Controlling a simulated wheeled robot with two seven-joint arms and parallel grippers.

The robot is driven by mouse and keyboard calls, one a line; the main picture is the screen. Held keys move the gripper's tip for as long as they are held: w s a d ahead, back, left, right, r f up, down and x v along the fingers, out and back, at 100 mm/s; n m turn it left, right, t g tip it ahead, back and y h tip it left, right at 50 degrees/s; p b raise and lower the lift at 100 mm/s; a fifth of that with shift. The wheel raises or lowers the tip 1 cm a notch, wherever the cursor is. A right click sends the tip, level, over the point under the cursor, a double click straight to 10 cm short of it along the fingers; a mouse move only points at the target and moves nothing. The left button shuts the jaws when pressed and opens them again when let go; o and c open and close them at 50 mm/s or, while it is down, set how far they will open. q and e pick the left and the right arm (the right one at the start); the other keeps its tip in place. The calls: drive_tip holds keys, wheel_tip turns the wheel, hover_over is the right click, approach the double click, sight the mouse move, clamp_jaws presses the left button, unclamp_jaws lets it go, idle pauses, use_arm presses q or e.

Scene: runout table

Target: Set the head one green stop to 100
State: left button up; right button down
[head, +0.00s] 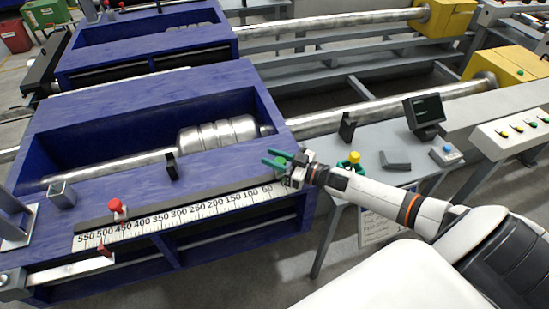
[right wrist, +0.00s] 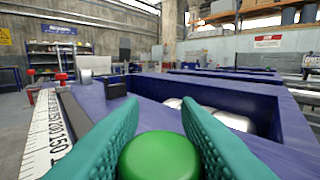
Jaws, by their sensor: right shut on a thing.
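My right gripper (head: 277,161) is at the right end of the scale (head: 180,216) on the near blue machine (head: 150,90). Its teal fingers are shut on a round green knob, the green stop (right wrist: 160,156), which shows between them in the right wrist view. In the head view the gripper hides most of the stop. The scale runs from 550 at the left to low numbers at the right, and the gripper is near the 50 end. The exact reading at the stop is hidden. My left gripper is not in view.
A red-knobbed stop (head: 116,206) stands near 450 on the scale. A black upright block (head: 171,166) is on the blue ledge. A metal roll (head: 218,134) lies in the trough. A yellow knob (head: 355,156) and a small screen (head: 425,113) are on the grey bench.

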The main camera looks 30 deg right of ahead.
hover_over(245, 181)
drive_tip(key=shift+w+a+p, duration=0.35)
drive_tip(key=shift+w+p, duration=0.1)
drive_tip(key=c, duration=1.1)
unclamp_jaws()
drive_tip(key=shift+s+d+f, duration=0.1)
drive_tip(key=shift+s+d, duration=0.25)
drive_tip(key=shift+s, duration=0.15)
drive_tip(key=b+v, duration=0.1)
drive_tip(key=v, duration=1)
